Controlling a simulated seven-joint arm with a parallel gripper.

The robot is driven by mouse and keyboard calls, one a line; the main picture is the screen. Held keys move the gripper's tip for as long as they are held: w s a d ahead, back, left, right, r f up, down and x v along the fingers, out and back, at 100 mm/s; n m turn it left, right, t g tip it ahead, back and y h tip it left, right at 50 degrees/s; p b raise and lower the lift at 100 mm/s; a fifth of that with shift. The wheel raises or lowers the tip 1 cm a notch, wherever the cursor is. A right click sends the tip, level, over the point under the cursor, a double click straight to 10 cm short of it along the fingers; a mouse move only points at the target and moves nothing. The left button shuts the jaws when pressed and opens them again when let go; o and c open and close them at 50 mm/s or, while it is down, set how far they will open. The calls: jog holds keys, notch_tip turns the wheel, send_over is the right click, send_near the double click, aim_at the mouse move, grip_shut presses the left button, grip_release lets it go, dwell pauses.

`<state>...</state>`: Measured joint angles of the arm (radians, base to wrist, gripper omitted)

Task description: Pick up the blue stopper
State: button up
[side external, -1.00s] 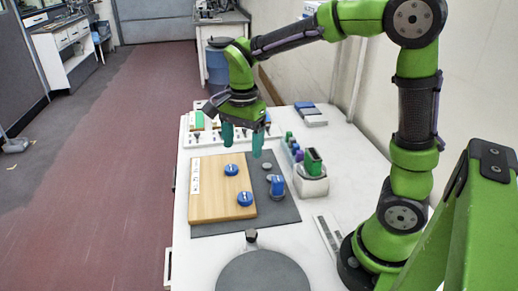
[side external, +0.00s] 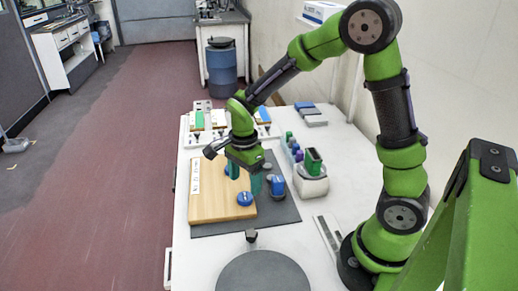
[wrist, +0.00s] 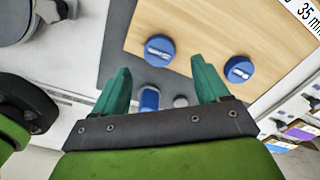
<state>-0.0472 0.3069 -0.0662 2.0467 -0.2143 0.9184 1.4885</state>
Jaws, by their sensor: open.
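A blue upright piece (side external: 278,187) stands on the dark grey mat (side external: 270,217) beside the wooden board; in the wrist view it (wrist: 149,99) lies low between my fingers. Two round blue pieces with pale marks lie on the board: the near one (side external: 245,199) is clear, the far one is partly hidden behind a finger. In the wrist view they are near the top centre (wrist: 159,50) and at right (wrist: 238,70). I cannot tell which blue piece is the stopper. My gripper (side external: 245,179) is open and empty, above the board's right edge; its fingers also show in the wrist view (wrist: 162,75).
A wooden board (side external: 210,205) covers the mat's left part. A small grey piece (wrist: 180,101) is next to the blue upright piece. A white holder (side external: 311,186) with a green block stands right of the mat. A round grey plate (side external: 263,274) is at the front.

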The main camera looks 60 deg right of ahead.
aim_at(246, 196)
notch_tip(246, 196, down, 5)
jog(key=c, duration=1.1)
